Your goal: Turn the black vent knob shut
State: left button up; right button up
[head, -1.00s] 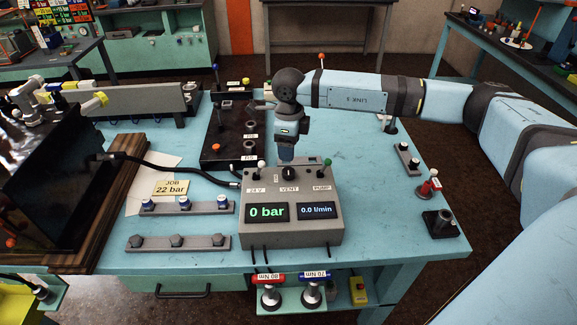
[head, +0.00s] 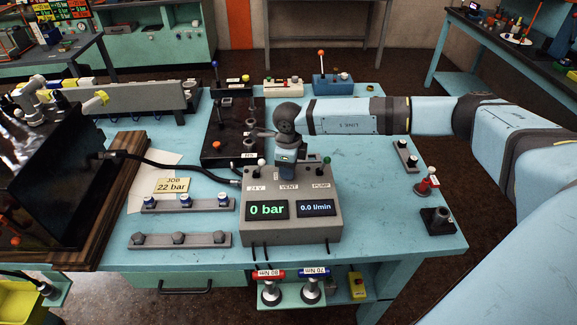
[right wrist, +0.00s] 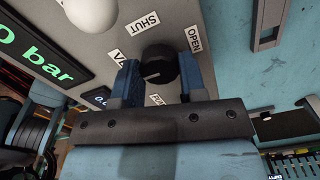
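The black vent knob (right wrist: 160,65) stands on the grey control box (head: 292,229). In the right wrist view a short pale mark shows on the knob, and the SHUT label (right wrist: 143,23) and OPEN label (right wrist: 194,38) are printed beyond it. My right gripper (head: 287,178) points down over the box and hides the knob in the head view. In the right wrist view its two blue fingers stand on either side of the knob, open around it. I cannot tell whether they touch it. My left gripper is not in view.
The box display (head: 267,210) reads 0 bar. A white-tipped lever (head: 262,163) and a green-tipped lever (head: 327,161) flank the knob closely. A black hose (head: 165,165) runs in from the left.

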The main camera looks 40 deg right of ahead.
jog(key=shift+c, duration=1.2)
